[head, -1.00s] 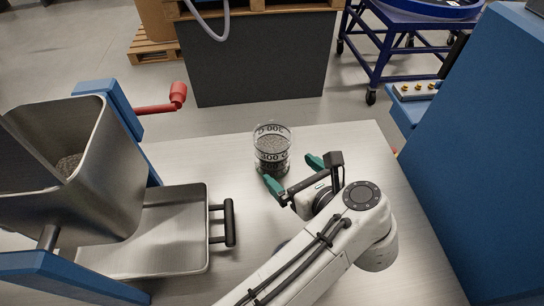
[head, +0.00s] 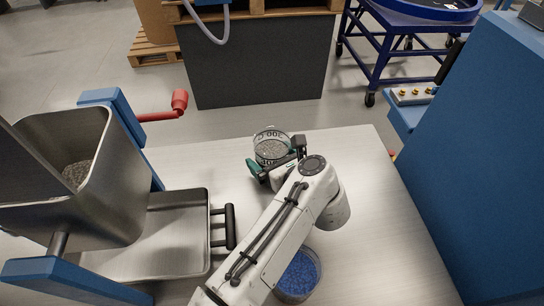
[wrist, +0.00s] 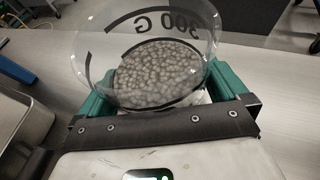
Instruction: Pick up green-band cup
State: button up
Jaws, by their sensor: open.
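A clear cup (head: 271,148) of grey pellets stands on the table, with black "300 G" print on its wall. Its lower part is hidden by my gripper, and I see no green band on it. My gripper (head: 275,160) is open at the cup, its green fingers on either side of it. In the wrist view, the cup (wrist: 150,65) rises between the two fingers of my gripper (wrist: 163,92), near the palm. I cannot tell whether the fingers touch it. A second clear cup with blue pellets (head: 298,275) stands near the front, partly behind my arm.
A steel hopper (head: 110,160) with grey pellets and a tray (head: 170,235) with a black handle (head: 230,227) stand at the left. A red handle (head: 178,103) sticks out behind them. A blue cabinet (head: 485,150) stands at the right. The table's right part (head: 380,200) is clear.

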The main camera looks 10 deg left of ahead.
jog(key=shift+c, duration=0.2)
jog(key=c, duration=0.9)
jog(key=shift+c, duration=0.2)
jog(key=shift+r, duration=0.2)
jog(key=shift+r, duration=0.55)
jog(key=s+a+r+b, duration=0.3)
jog(key=s+a+r, duration=0.3)
jog(key=s+r, duration=0.5)
jog(key=shift+s+a+r, duration=0.35)
jog(key=shift+s+a, duration=0.05)
jog(key=shift+s, duration=0.2)
